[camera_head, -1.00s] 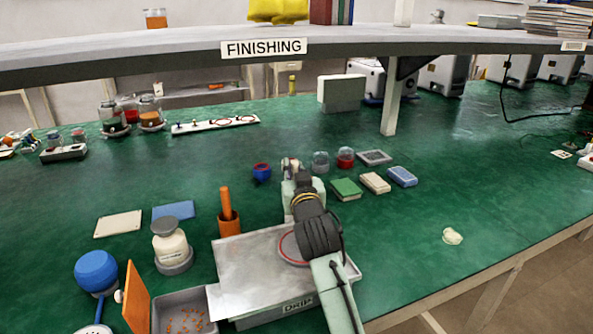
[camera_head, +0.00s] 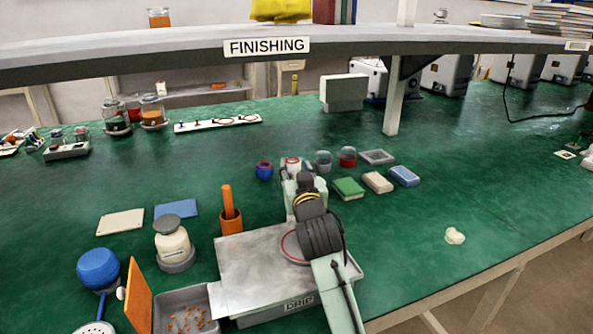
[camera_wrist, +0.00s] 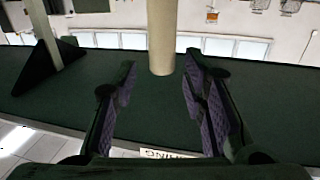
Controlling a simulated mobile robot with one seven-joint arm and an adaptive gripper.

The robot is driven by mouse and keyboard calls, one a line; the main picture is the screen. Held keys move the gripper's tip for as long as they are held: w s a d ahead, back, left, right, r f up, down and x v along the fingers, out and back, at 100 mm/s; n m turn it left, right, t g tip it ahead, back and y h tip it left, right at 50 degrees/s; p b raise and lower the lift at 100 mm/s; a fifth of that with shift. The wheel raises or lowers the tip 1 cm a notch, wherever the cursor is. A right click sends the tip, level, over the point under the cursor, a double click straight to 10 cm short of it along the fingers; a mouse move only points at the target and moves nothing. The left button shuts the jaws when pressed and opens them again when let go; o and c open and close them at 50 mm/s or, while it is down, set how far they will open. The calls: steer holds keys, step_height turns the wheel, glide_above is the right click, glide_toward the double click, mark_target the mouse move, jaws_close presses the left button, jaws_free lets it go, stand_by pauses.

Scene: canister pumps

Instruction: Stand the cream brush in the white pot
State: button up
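In the wrist view my gripper (camera_wrist: 160,68) has its two purple-padded fingers apart. A plain cream cylinder (camera_wrist: 162,35), probably the cream brush's handle, runs from the top edge down to a rounded end between the fingertips. A gap shows on each side of it, so it does not look clamped. In the head view my gripper (camera_head: 303,184) is over the table beyond the grey tray, its fingers mostly hidden by my arm. A small whitish thing with red on it (camera_head: 292,162) shows just behind it; I cannot tell whether this is the white pot.
An orange pot (camera_head: 231,224) with an orange stick stands left of my arm, near a cream bottle (camera_head: 171,242). A blue pot (camera_head: 264,172), small jars (camera_head: 347,158) and a green block (camera_head: 348,188) are close around my gripper. A shelf (camera_head: 180,60) crosses above.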

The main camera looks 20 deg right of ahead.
step_height(320, 180, up, 10)
stand_by(0.5)
stand_by(0.7)
